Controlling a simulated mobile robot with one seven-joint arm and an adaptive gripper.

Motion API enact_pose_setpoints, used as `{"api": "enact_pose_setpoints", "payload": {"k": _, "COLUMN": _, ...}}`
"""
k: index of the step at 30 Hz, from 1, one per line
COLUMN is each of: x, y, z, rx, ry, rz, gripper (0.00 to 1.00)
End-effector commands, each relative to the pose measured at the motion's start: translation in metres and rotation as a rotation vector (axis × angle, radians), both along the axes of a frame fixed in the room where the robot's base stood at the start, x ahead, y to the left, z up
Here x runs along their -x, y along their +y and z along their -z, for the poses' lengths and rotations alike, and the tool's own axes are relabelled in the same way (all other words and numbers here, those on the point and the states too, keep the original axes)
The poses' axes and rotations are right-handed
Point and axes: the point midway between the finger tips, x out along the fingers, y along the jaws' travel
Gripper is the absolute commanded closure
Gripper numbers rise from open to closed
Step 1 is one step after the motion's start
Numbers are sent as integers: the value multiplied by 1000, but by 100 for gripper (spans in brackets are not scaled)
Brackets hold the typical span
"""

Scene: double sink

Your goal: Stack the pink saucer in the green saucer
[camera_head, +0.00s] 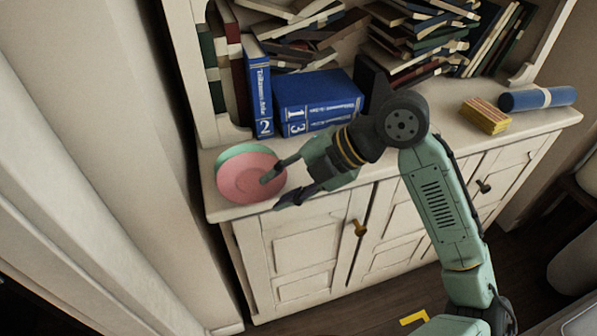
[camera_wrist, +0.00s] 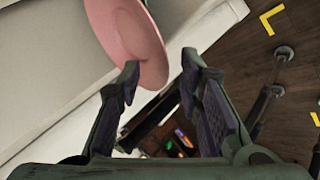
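The pink saucer (camera_head: 238,180) is at the left end of the cabinet top in the head view. It covers most of the green saucer (camera_head: 243,149), which shows as a crescent along the far edge. The pink one sits over the green one, shifted toward the front; I cannot tell how fully it is nested. My gripper (camera_head: 271,193) is open at the pink saucer's right side, one finger over the saucer and the other outside its rim.
The cabinet's front edge is close below the saucers.

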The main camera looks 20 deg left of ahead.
Motion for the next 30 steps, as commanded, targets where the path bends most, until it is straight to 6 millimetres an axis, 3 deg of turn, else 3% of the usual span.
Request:
{"api": "enact_pose_setpoints", "payload": {"k": 13, "x": 1, "y": 6, "z": 6, "rx": 0, "ry": -1, "rz": -1, "gripper": 68}}
{"api": "enact_pose_setpoints", "payload": {"k": 27, "x": 1, "y": 6, "z": 6, "rx": 0, "ry": -1, "rz": -1, "gripper": 99}}
{"api": "enact_pose_setpoints", "payload": {"k": 30, "x": 1, "y": 6, "z": 6, "rx": 0, "ry": -1, "rz": -1, "gripper": 100}}
